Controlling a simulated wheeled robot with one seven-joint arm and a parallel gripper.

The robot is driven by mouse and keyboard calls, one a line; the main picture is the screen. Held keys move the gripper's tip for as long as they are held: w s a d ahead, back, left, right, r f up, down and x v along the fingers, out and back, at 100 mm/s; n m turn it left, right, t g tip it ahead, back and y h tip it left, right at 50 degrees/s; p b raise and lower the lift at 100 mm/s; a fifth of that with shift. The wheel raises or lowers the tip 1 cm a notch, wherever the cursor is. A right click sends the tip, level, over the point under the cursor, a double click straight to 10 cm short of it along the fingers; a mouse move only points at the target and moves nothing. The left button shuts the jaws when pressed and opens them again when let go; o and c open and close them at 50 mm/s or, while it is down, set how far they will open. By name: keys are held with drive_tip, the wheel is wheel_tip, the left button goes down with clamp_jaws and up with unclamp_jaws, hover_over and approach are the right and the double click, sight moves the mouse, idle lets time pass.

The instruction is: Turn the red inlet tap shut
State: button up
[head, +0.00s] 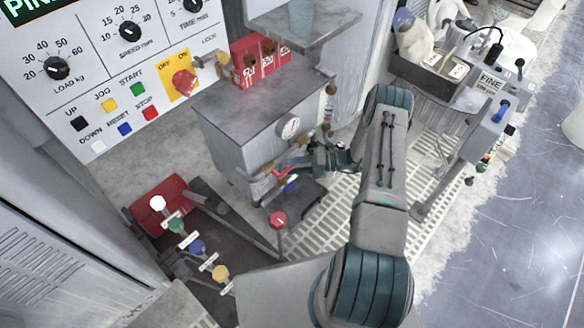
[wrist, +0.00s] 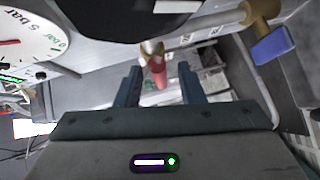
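The red inlet tap (head: 287,172) is a red lever on brass pipework at the front of the grey cabinet, just below the round gauge (head: 289,127). In the wrist view the red lever (wrist: 158,72) hangs from a brass fitting, between and slightly beyond my fingertips. My gripper (head: 309,164) reaches the pipework from the right. In the wrist view its two dark fingers (wrist: 159,82) are apart, with a gap on each side of the lever. A blue tap handle (head: 291,184) sits just below the red one, and at upper right in the wrist view (wrist: 272,45).
The grey cabinet (head: 235,118) stands behind the pipework, with red padlocked blocks (head: 257,62) on top. A red knob on a post (head: 278,219) stands in front. Several coloured-knob levers (head: 197,247) are at lower left. Floor grating (head: 335,215) lies below my arm.

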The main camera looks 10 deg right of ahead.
drive_tip(key=shift+w+a+f, duration=0.1)
drive_tip(key=shift+a, duration=0.5)
clamp_jaws()
